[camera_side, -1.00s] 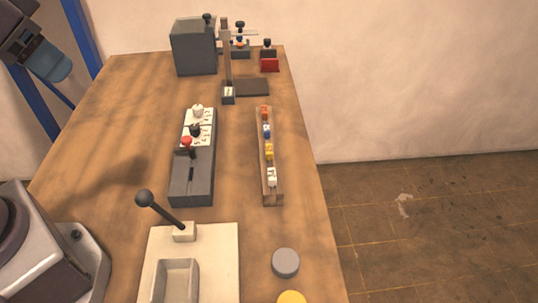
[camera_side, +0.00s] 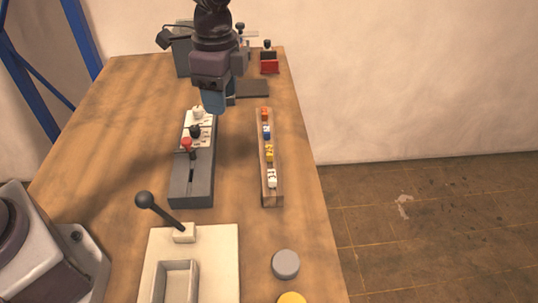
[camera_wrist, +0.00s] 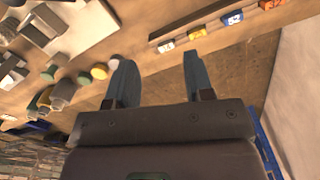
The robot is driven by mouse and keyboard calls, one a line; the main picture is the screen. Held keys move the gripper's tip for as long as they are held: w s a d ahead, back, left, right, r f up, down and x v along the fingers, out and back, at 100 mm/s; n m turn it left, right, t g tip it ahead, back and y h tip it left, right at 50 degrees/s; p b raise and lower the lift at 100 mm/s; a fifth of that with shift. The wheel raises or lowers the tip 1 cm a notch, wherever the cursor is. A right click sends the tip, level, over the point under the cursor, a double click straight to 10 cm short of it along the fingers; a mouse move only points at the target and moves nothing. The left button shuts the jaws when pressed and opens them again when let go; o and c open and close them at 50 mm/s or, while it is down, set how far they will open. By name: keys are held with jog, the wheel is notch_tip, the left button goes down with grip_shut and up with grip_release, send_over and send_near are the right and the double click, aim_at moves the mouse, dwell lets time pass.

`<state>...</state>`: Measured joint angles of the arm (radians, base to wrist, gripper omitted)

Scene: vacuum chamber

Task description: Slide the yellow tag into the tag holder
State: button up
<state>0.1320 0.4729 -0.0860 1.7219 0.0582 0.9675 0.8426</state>
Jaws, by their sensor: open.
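The yellow tag (camera_side: 269,153) sits in a long wooden rail (camera_side: 279,198), between a blue tag (camera_side: 267,131) and a white tag (camera_side: 272,178). An orange tag (camera_side: 264,114) is at the rail's far end. The wrist view shows the yellow tag (camera_wrist: 197,33) beyond my fingers, towards the upper right. My gripper (camera_side: 213,104) is in the air left of the rail, above the far part of the grey switch block. In the wrist view my gripper (camera_wrist: 157,66) is open, with nothing between its fingers. I cannot tell which part is the tag holder.
The grey block (camera_side: 190,195) carries a red knob (camera_side: 187,143), a black knob and a white knob. A pale plate (camera_side: 225,250) with a black-balled lever (camera_side: 160,210) stands in front. A grey disc (camera_side: 286,263) and a yellow disc (camera_side: 291,298) are nearby. A red piece (camera_side: 269,67) is at the back.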

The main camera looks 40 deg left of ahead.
jog(key=w+d+f+m, duration=0.3)
jog(key=w+f+m, duration=0.2)
jog(key=f+m, duration=0.1)
jog(key=m, duration=0.9)
send_over(269, 150)
notch_tip(269, 150, down, 6)
jog(key=shift+s+d+f, duration=0.1)
jog(key=shift+s+f, duration=0.05)
jog(key=shift+f, duration=2.8)
grip_shut()
